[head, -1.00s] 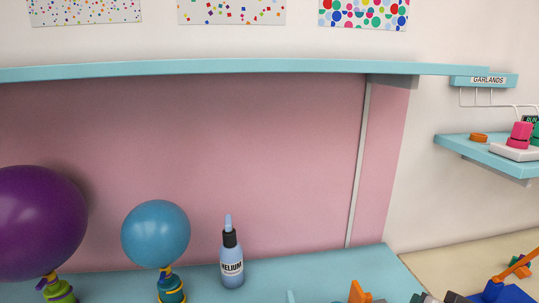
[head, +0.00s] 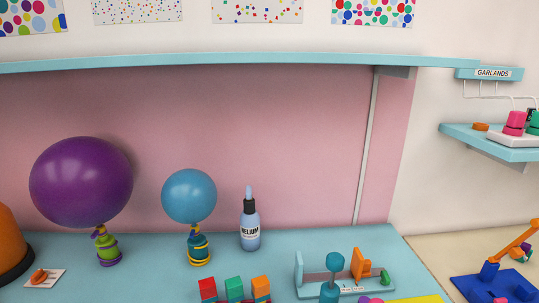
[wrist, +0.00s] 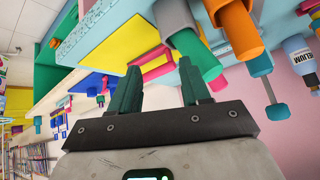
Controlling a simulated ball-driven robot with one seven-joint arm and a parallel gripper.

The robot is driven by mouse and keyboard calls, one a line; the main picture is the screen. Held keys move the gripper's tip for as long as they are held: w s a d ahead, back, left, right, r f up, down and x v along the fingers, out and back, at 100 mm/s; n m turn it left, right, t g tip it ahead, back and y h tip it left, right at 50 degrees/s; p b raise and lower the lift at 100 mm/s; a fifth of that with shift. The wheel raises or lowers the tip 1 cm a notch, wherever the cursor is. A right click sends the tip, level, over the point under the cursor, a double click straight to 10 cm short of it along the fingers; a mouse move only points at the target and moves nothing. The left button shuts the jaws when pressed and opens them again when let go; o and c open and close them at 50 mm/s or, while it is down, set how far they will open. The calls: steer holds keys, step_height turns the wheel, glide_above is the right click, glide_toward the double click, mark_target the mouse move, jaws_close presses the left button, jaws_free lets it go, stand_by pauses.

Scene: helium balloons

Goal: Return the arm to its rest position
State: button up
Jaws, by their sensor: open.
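My gripper (wrist: 160,88) shows in the wrist view, its two dark green fingers apart with nothing between them. That view is tilted on its side, with the bench and colourful parts beyond the fingers. My gripper and arm do not show clearly in the head view.
On the teal bench (head: 130,285) stand a purple balloon (head: 80,182), a blue balloon (head: 189,195) and a helium bottle (head: 250,225). Coloured blocks (head: 234,288) and a teal stand (head: 385,284) are near the front. A shelf (head: 240,62) spans above; a side shelf (head: 490,142) is at right.

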steer(key=s+a+f+n+g+y+b, duration=0.1)
steer(key=s+a+f+n+g, duration=0.1)
steer(key=s+f, duration=0.5)
steer(key=s+a+f+n+g+y, duration=0.1)
steer(key=s+f+g, duration=0.3)
steer(key=s+f, duration=0.4)
steer(key=shift+s+a+f+n+b, duration=0.35)
steer(key=shift+s+n, duration=0.2)
steer(key=shift+n, duration=0.35)
